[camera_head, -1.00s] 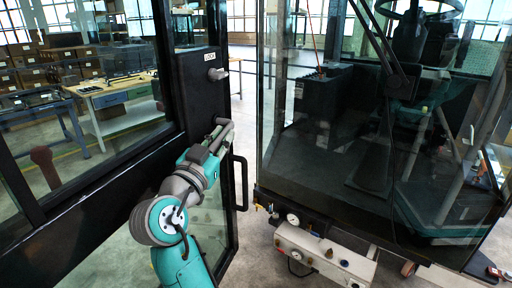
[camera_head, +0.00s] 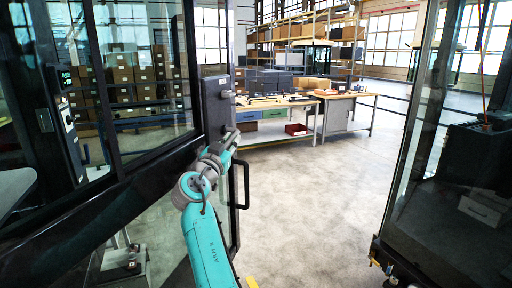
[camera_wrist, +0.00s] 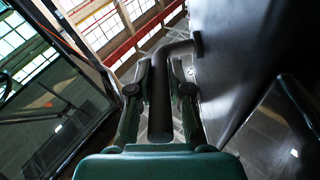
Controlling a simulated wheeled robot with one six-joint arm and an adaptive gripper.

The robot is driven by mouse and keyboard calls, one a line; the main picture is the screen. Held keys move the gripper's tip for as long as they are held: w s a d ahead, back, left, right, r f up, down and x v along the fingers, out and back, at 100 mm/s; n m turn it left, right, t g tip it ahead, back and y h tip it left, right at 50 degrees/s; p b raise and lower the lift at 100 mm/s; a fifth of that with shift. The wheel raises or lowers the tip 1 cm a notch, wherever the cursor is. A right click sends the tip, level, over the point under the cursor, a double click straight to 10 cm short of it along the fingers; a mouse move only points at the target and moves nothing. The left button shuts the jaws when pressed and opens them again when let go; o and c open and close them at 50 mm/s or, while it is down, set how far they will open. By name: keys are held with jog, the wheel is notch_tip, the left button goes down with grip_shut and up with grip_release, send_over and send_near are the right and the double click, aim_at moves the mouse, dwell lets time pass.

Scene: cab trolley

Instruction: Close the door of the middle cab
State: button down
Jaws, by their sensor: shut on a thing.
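The cab door (camera_head: 130,190), a black frame with large glass panes, stands open at the left in the head view. A dark block with a knob (camera_head: 217,100) sits on its free edge. My gripper (camera_head: 229,142) is at that edge, just below the block. In the wrist view, my gripper (camera_wrist: 160,75) is shut on a dark bent handle (camera_wrist: 161,110), which runs between its two fingers and joins a dark panel (camera_wrist: 235,60). A second black loop handle (camera_head: 244,186) is below my gripper. A glazed cab (camera_head: 440,190) stands apart at the right.
Open concrete floor (camera_head: 310,210) lies between the door and the right-hand cab. A workbench (camera_head: 275,125) with drawers and a red bin (camera_head: 297,129) stands behind. Shelves with boxes (camera_head: 150,80) show through the door glass.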

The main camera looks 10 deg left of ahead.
jog(key=w+a+n+y, duration=0.2)
jog(key=w+a+y, duration=0.1)
jog(key=a, duration=1.3)
jog(key=shift+a+n+y, duration=0.3)
jog(key=shift+a+y, duration=0.05)
jog(key=shift+y, duration=0.45)
jog(key=c, duration=1.1)
grip_release()
jog(key=shift+s, duration=0.1)
jog(key=shift+d, duration=0.15)
jog(key=s+d+m+h, duration=0.1)
jog(key=d, duration=0.4)
jog(key=s+d+h, duration=0.1)
jog(key=d+h, duration=0.1)
jog(key=d, duration=0.4)
jog(key=s+d+m+h, duration=0.1)
jog(key=d, duration=0.4)
jog(key=shift+d+m+h, duration=0.2)
jog(key=shift+m+h, duration=0.1)
jog(key=s+d+m+g+h, duration=0.1)
jog(key=s+d, duration=0.4)
jog(key=d, duration=0.7)
jog(key=m+h, duration=0.1)
jog(key=h, duration=0.1)
jog(key=shift+s+d+h, duration=0.15)
jog(key=shift+d+h, duration=0.25)
